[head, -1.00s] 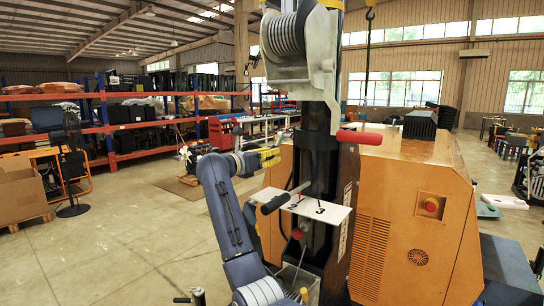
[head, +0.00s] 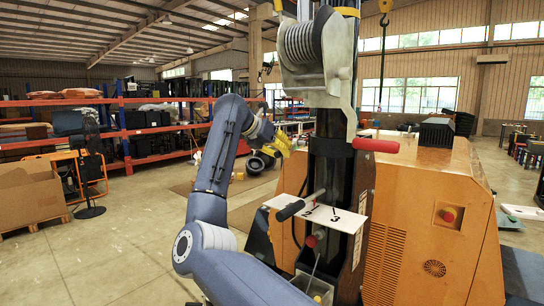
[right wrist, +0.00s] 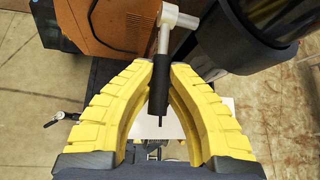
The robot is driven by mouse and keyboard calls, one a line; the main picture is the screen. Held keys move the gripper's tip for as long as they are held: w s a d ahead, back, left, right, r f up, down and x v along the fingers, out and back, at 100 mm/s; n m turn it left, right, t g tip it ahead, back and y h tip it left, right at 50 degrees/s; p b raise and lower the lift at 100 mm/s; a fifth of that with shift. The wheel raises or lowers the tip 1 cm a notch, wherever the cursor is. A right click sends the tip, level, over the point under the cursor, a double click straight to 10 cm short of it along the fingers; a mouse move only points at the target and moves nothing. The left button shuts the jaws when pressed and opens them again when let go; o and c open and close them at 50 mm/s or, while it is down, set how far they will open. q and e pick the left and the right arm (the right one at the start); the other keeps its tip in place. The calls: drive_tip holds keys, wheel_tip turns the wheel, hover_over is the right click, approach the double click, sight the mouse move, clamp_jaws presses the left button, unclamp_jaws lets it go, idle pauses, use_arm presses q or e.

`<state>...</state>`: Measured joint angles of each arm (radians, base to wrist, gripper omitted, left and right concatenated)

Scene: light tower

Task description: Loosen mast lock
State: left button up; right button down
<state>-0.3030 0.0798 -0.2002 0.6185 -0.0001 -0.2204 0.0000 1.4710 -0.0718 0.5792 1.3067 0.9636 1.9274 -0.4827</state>
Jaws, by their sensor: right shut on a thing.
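The mast lock lever has a pale metal shaft and a black grip (head: 290,210). It sticks out from the dark mast (head: 327,165), over a white plate (head: 340,220) with numbers 2 and 3. In the right wrist view the black grip (right wrist: 159,85) lies between the yellow fingers of my right gripper (right wrist: 160,68), which is shut on it. In the head view my right gripper (head: 283,143) shows left of the mast and higher than the grip; the contact cannot be made out there. My left gripper is not in view.
A winch drum (head: 303,45) and a red handle (head: 376,146) sit higher on the mast. The orange machine body (head: 430,200) stands behind and right of it. A fan (head: 90,165) and a carton (head: 30,195) stand at the left. Bare floor (head: 125,235) lies between.

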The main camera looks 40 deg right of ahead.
drive_tip(key=shift+r+y, duration=0.7)
drive_tip(key=shift+y, duration=0.3)
drive_tip(key=shift+s+r, duration=0.1)
drive_tip(key=c, duration=1.3)
unclamp_jaws()
drive_tip(key=v, duration=1.2)
drive_tip(key=shift+d+r, duration=0.1)
drive_tip(key=shift+r, duration=0.05)
